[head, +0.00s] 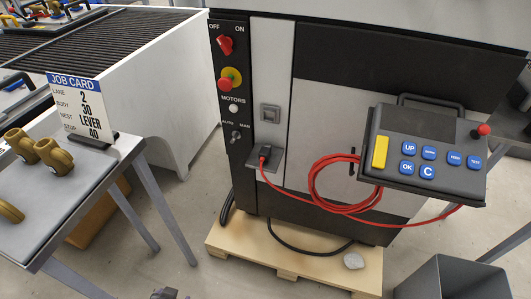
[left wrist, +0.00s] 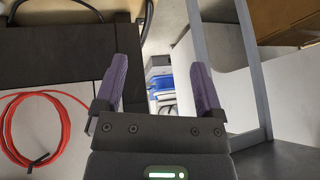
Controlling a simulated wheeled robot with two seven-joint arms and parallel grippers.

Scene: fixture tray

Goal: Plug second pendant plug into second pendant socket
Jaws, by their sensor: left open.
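A black plug (head: 264,153) on the end of a red cable (head: 340,190) sits at a small grey ledge (head: 277,160) on the machine front in the head view. A square grey socket (head: 270,113) is on the light panel above it, apart from the plug. The cable runs in loops to the pendant (head: 425,155). My left gripper (left wrist: 158,75) is open, with nothing between its fingers in the left wrist view. Red cable loops (left wrist: 45,115) with a dark piece (left wrist: 40,160) show to its left there. My right gripper is not in view.
A grey table (head: 70,200) with brass-coloured parts (head: 50,152) and a job card (head: 82,110) stands at the left. A grey bin (head: 450,280) is at lower right.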

